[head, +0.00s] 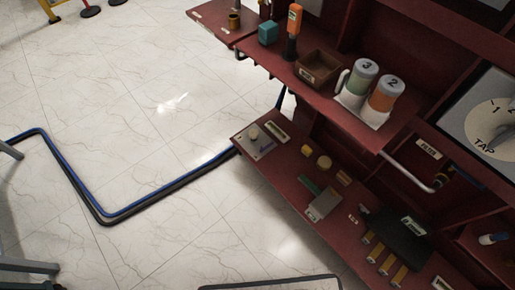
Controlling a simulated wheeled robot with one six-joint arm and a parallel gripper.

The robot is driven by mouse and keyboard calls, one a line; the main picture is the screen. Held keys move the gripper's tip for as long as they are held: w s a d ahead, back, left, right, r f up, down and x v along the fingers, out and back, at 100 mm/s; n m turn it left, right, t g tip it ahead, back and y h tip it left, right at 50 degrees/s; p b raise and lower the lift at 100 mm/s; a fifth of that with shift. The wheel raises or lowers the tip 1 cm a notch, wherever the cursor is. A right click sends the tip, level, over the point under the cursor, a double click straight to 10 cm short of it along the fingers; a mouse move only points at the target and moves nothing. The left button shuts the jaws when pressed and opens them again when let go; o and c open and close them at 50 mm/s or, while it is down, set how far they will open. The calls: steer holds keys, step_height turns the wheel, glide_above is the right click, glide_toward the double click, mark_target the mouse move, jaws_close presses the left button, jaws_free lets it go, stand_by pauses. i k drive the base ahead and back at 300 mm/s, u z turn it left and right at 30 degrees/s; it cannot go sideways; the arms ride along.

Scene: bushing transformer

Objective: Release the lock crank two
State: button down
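No part that I can surely name as lock crank two shows in the head view. The dark red transformer stand (345,108) fills the right side. It bears a canister marked 2 (383,96) and a canister marked 3 (359,79), upright side by side on a white base. A grey dial plate (490,120) marked TAP is at the right edge, partly cut off. A small grey plate with a knob (255,140) lies at the lower shelf's left end. My gripper is not in view.
An orange-handled tool (293,30), a teal block (268,33) and a brown open box (317,69) stand on the upper shelf. A white pipe (408,173) runs below. Blue and black cables (160,200) cross the tiled floor. Open floor (130,90) lies left.

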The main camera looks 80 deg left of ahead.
mark_target(262, 150)
steer(key=u, duration=2.95)
steer(key=k, duration=0.65)
steer(key=u, duration=0.55)
steer(key=i, duration=1.4)
steer(key=z, duration=0.45)
